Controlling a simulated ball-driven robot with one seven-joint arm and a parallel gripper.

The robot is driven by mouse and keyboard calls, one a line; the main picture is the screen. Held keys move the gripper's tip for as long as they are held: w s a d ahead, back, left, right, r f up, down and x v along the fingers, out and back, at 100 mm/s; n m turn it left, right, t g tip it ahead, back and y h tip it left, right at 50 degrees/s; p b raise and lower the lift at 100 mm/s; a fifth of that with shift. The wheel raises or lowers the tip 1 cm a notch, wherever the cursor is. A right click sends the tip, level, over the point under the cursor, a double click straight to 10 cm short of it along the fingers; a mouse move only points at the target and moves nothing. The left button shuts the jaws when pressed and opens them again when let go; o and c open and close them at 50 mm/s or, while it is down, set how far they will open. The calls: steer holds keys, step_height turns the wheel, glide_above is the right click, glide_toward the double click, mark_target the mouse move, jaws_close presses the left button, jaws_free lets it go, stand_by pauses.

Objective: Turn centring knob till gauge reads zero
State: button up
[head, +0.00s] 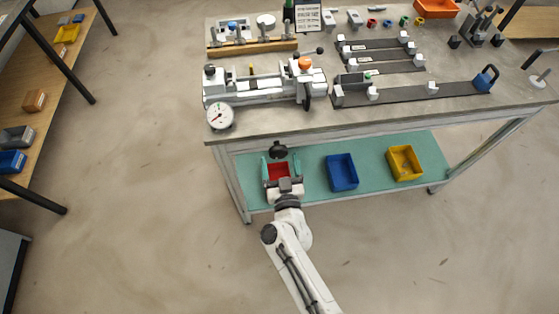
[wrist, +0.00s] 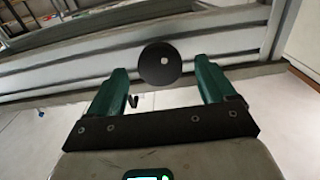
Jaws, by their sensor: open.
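A round black knob (head: 278,150) is at the bench's front edge, below the white jig (head: 255,87). In the wrist view the knob (wrist: 160,64) is a black disc with a small pale spot. My gripper (head: 280,161) is open, with its green fingers on either side of the knob; the wrist view shows both fingertips (wrist: 161,74) apart from it, with gaps at each side. The gauge (head: 220,117) has a white dial and a red needle at the jig's left front; its reading is too small to tell.
The bench top (head: 290,119) carries dark rails with white blocks (head: 410,93) and a blue padlock-like weight (head: 485,78) on the right. A blue bin (head: 342,172) and a yellow bin (head: 404,163) sit on the lower shelf. The floor in front is clear.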

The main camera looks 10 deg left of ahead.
steer(key=shift+x, duration=0.8)
steer(key=shift+c, duration=0.2)
steer(key=c, duration=1)
steer(key=shift+m, duration=0.3)
